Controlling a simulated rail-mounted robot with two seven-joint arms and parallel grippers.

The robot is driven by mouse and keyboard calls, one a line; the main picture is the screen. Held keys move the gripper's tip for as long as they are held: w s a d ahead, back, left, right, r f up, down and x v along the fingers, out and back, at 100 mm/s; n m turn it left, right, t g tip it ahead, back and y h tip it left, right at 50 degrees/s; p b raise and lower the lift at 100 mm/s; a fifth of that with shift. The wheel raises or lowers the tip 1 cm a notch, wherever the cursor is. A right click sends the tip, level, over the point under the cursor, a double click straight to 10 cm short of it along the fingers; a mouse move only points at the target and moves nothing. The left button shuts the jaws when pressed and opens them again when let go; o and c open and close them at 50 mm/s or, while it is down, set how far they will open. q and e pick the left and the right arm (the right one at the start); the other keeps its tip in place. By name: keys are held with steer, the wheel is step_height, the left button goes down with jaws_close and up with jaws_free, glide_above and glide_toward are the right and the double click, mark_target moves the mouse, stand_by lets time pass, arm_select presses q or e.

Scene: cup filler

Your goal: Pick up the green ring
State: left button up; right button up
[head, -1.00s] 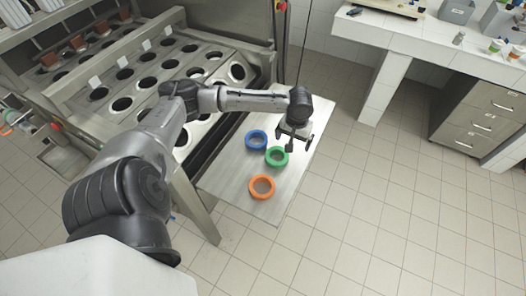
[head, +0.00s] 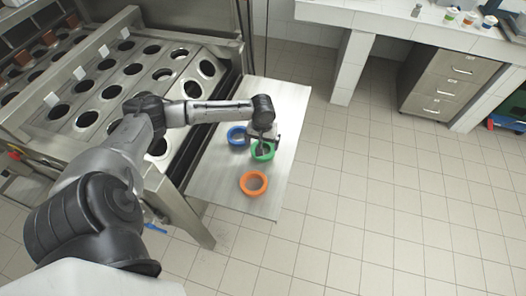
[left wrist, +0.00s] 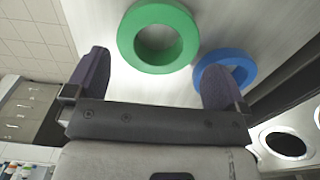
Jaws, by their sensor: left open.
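The green ring (head: 262,151) lies on the metal side shelf (head: 225,180) of the filling machine. In the left wrist view the green ring (left wrist: 158,66) lies ahead of the open fingers, between their lines. My left gripper (head: 262,143) is over the green ring in the head view and partly covers it. In the left wrist view my left gripper (left wrist: 155,82) is open, with nothing between its fingers. A blue ring (head: 237,136) lies just left of the green one; it also shows in the left wrist view (left wrist: 225,68), close to the right finger. My right gripper is not in view.
An orange ring (head: 253,183) lies nearer the front on the same shelf. The machine's top (head: 150,75) with rows of round holes is at the left. A drawer cabinet (head: 447,85) stands under a white counter at the back right. The tiled floor right of the shelf is clear.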

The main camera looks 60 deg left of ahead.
mark_target(270, 146)
arm_select(q)
steer(key=shift+w+f+b, duration=0.2)
steer(key=shift+f+b, duration=0.65)
steer(key=shift+f, duration=1.85)
steer(key=shift+c, duration=0.2)
steer(key=c, duration=0.5)
steer(key=shift+c, duration=0.2)
steer(key=shift+r, duration=0.15)
